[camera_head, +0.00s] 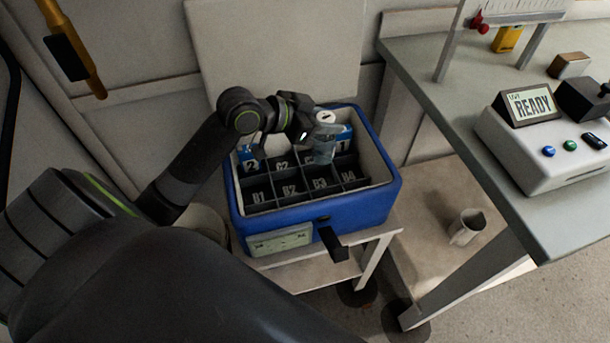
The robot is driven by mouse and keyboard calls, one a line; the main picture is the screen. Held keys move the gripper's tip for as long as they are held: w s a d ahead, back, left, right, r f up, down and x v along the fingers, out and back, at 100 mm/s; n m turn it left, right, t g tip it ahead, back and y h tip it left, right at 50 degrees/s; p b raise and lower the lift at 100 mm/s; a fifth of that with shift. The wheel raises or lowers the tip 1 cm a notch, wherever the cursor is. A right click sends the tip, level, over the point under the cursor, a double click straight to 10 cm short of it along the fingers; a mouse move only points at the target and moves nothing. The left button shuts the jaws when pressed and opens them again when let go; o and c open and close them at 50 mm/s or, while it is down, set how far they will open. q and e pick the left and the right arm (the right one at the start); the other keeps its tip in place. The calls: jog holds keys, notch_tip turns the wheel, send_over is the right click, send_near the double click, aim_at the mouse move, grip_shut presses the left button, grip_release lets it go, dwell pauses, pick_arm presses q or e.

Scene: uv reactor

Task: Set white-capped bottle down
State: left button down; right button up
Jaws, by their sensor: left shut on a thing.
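The white-capped bottle (324,149) is clear and looks roughly upright. My left gripper (311,135) is shut on it, reaching in from the left over the blue cooler box (378,203). The bottle is over the back row of the box's black divider, right of the C2 label. Its lower end is at or in a back compartment; I cannot tell whether it touches the floor there. The front row compartments, B1 to B4, look empty. My right gripper is not in view.
Blue-labelled items marked 2 (249,160) and 1 (344,142) sit in the back corners. The box stands on a low white stand (374,248), its raised lid behind it. A bench (440,95) with a device reading READY (530,103) is at right. A metal cup (466,227) stands below.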

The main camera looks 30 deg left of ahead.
aim_at(323, 150)
pick_arm(q)
jog(key=shift+w+a+f+b, duration=0.45)
jog(key=shift+w+f+b, duration=0.1)
jog(key=shift+w+b, duration=0.15)
notch_tip(323, 150, down, 10)
jog(key=shift+r+b, duration=0.2)
jog(key=shift+b, duration=0.65)
jog(key=shift+f, duration=0.15)
